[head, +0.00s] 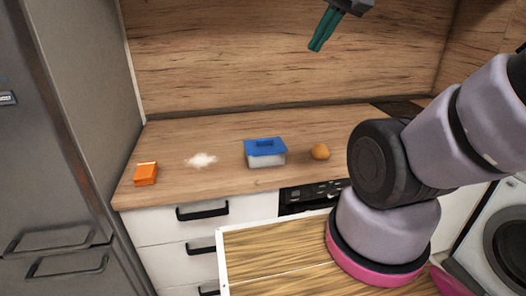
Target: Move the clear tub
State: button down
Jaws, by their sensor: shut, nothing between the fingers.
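The clear tub (266,159) stands on the wooden counter near its front edge, with a blue lid (265,146) on top. My gripper (318,44) is high above the counter, up and to the right of the tub and well apart from it. Its green fingers are together and hold nothing. The tub's contents cannot be made out.
A round orange-brown item (320,151) sits just right of the tub. A wooden splashback (220,60) rises behind. A fridge (50,150) stands left.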

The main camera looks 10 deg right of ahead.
aim_at(262, 162)
jog(key=z, duration=1.3)
jog(key=k+j+z, duration=0.2)
jog(key=k+j, duration=0.2)
jog(key=j, duration=0.2)
jog(key=k+j+z, duration=0.25)
jog(key=k+j, duration=0.5)
jog(key=j, duration=0.1)
